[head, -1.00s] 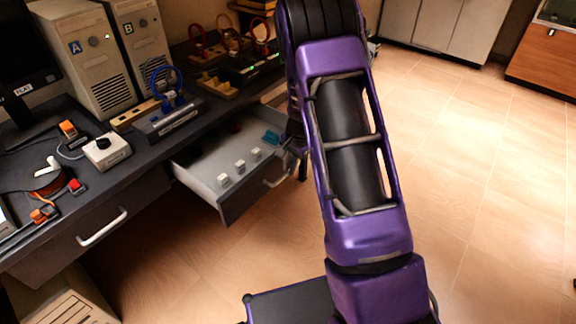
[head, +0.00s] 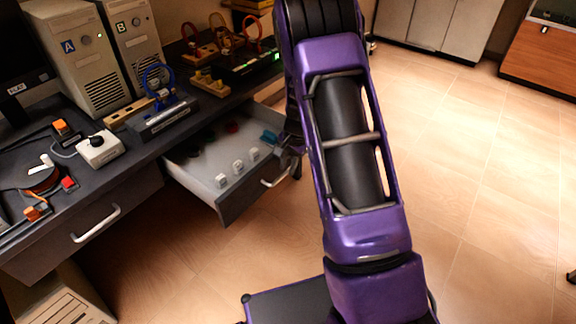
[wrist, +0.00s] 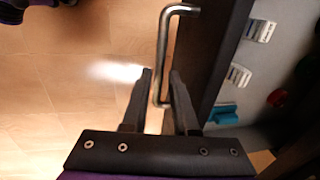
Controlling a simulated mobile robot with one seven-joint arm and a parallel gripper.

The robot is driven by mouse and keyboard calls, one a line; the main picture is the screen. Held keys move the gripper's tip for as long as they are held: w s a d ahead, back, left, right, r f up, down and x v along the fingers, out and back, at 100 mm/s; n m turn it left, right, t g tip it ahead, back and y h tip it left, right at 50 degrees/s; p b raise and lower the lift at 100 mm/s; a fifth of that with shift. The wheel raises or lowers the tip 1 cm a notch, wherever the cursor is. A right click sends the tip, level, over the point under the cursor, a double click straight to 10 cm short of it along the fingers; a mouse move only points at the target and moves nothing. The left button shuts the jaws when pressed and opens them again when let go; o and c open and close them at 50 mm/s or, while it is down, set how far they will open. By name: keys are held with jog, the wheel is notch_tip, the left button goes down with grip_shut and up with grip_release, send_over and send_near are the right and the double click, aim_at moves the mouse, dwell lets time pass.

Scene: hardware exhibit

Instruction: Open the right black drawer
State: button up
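The right black drawer (head: 232,203) is pulled well out from under the desk, and its pale interior shows. Its metal handle (head: 274,181) also appears in the wrist view (wrist: 163,60). My gripper (wrist: 161,72) is at the drawer front. Its two fingers stand apart on either side of the handle bar, with a visible gap, so it does not look clamped. In the head view my gripper (head: 288,160) is partly hidden behind my purple arm. Inside the drawer lie several white blocks (head: 238,167), a teal piece (head: 268,137) and a red piece (head: 232,127).
The left drawer (head: 83,231) is shut. The desk (head: 130,150) carries two computer towers (head: 88,60), a blue-cabled device (head: 160,110) and a white switch box (head: 99,149). Open tiled floor (head: 470,200) lies to the right, with cabinets (head: 435,30) at the back.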

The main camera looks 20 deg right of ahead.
notch_tip(320, 180, up, 17)
jog(key=s+d+p, duration=0.2)
jog(key=p, duration=0.1)
jog(key=shift+s, duration=0.35)
